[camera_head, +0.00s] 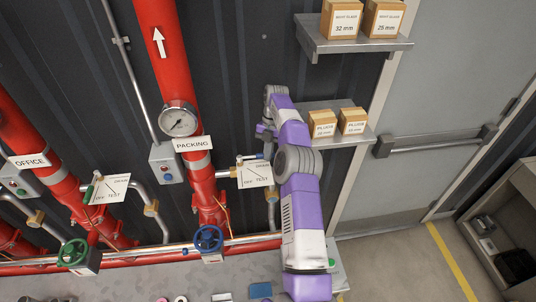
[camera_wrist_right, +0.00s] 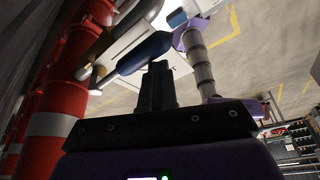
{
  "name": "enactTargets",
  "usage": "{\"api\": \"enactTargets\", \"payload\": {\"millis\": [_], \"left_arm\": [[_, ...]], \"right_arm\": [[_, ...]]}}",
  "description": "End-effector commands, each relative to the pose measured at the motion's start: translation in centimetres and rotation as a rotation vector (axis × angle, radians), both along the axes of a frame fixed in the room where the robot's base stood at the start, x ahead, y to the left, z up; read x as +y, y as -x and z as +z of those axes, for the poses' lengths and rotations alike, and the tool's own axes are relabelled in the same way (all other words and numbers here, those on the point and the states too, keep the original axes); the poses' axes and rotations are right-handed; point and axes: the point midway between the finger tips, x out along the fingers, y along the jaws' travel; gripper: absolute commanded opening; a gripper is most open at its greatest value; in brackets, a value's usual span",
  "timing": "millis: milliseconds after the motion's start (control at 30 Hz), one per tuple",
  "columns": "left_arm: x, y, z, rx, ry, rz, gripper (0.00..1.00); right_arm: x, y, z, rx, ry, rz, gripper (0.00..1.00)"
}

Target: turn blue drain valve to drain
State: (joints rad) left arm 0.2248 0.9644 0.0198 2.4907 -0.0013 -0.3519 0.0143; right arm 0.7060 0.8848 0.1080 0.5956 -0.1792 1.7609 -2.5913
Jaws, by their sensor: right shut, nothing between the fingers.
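The blue drain valve lever (camera_head: 251,157) shows as a short blue bar above the white DRAIN/OFF/TEST plate (camera_head: 255,174), beside the PACKING riser. In the right wrist view the blue lever (camera_wrist_right: 145,53) is a long dark-blue grip with a pale stem, crossing just beyond my fingertips. My right gripper (camera_wrist_right: 157,72) is shut and empty, with its fingertips close to the lever's underside in that picture; I cannot tell whether they touch. In the head view my purple right arm hides much of the gripper. My left gripper is not in view.
The red PACKING riser (camera_head: 166,50) with a gauge (camera_head: 178,120) stands left of the plate. A blue handwheel (camera_head: 208,238) and a green handwheel (camera_head: 73,252) sit lower. A shelf with PLUGS boxes (camera_head: 322,123) is close to the right of my arm. The green-lever OFFICE plate (camera_head: 108,189) is further left.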

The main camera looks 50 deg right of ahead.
Motion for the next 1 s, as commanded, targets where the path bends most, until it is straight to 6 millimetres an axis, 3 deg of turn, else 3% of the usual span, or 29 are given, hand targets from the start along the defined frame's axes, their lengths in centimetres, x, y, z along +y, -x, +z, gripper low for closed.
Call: {"api": "enactTargets", "payload": {"millis": [700,1000], "left_arm": [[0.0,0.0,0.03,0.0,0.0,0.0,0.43],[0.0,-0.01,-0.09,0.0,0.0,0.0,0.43]], "right_arm": [[-0.47,-0.27,0.35,-0.014,0.014,-0.006,0.0],[0.47,0.53,0.36,-0.01,0.011,-0.004,0.0]]}}
